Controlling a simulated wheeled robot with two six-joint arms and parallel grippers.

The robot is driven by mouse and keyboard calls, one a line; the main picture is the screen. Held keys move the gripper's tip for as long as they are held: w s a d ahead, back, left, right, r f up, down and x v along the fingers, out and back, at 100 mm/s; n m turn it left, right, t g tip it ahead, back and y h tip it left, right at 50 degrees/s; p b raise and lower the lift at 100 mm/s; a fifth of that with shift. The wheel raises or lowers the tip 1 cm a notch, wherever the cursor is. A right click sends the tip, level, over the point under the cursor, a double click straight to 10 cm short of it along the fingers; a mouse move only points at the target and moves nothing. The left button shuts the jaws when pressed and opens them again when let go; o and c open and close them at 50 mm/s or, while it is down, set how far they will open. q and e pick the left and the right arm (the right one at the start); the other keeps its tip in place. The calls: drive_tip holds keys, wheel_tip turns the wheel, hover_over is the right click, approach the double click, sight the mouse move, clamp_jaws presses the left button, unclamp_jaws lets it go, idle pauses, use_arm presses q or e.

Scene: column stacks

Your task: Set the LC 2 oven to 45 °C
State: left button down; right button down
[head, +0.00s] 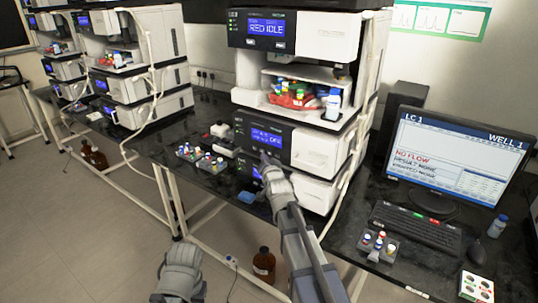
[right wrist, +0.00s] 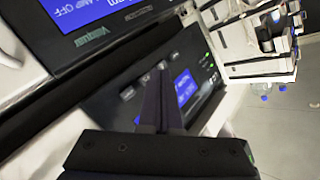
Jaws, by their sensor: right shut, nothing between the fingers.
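The near stack's lowest unit, with a dark front panel and small blue display (head: 257,173), is partly hidden by my right gripper (head: 266,160) in the head view. In the right wrist view the panel shows a blue display (right wrist: 186,88), a row of small buttons (right wrist: 127,93) and green lights. My right gripper (right wrist: 165,78) is shut and empty, its fingers in front of the panel between buttons and display. I cannot tell whether they touch. The display's reading is unclear, and no LC 2 label is legible. Part of my left arm shows at the bottom; its gripper fingers do not.
Above it sits a unit with a "LAMP OFF" display (right wrist: 78,12). Two more stacks (head: 140,60) stand to the left. A monitor (head: 450,150) reading "LC 1" and a keyboard (head: 415,228) are to the right.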

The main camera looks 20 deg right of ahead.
idle(0.4)
drive_tip(key=shift+w+d, duration=0.25)
drive_tip(key=shift+d, duration=0.1)
drive_tip(key=shift+w+d, duration=0.25)
drive_tip(key=shift+d, duration=0.05)
idle(0.6)
idle(0.4)
drive_tip(key=shift+s+a, duration=0.5)
drive_tip(key=shift+a, duration=0.15)
drive_tip(key=s+a, duration=0.1)
drive_tip(key=a, duration=0.1)
drive_tip(key=s+a, duration=0.2)
idle(0.4)
drive_tip(key=shift+s, duration=0.1)
idle(0.5)
